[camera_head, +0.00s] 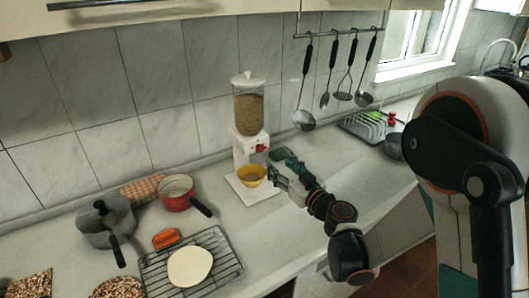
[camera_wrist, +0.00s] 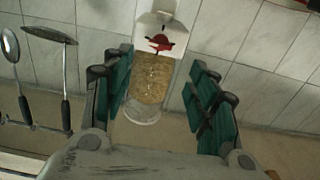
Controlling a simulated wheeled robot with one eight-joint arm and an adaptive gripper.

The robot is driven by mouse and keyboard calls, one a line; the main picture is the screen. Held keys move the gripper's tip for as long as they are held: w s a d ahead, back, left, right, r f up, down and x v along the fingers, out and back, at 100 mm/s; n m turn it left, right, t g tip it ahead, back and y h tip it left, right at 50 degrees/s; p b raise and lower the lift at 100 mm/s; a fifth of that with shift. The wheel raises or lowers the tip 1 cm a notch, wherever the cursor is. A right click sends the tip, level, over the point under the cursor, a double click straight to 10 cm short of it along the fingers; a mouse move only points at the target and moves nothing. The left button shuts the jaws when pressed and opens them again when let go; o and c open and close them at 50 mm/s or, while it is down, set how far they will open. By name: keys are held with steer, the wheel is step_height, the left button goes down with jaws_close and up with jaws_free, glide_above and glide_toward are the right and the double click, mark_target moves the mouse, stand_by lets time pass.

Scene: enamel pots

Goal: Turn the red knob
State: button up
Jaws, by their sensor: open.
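The red knob (camera_head: 261,148) is on the front of a white dispenser (camera_head: 246,152) with a clear, grain-filled container on top. A yellow bowl (camera_head: 251,175) stands on the dispenser's base below the knob. My gripper (camera_head: 276,172) is just to the right of the bowl and a little below the knob. In the wrist view the red knob (camera_wrist: 160,43) shows beyond the gap between the two green-padded fingers of my gripper (camera_wrist: 160,85). The fingers are open, with nothing between them and apart from the knob.
A red pan (camera_head: 176,194), a grey pot (camera_head: 105,222) and a wire rack (camera_head: 215,243) with a pale flat disc on it stand left on the counter. Utensils (camera_head: 305,118) hang on the wall.

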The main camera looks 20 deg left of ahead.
mark_target(263, 150)
steer(key=b+x, duration=0.1)
steer(key=x, duration=0.9)
steer(key=c, duration=1.1)
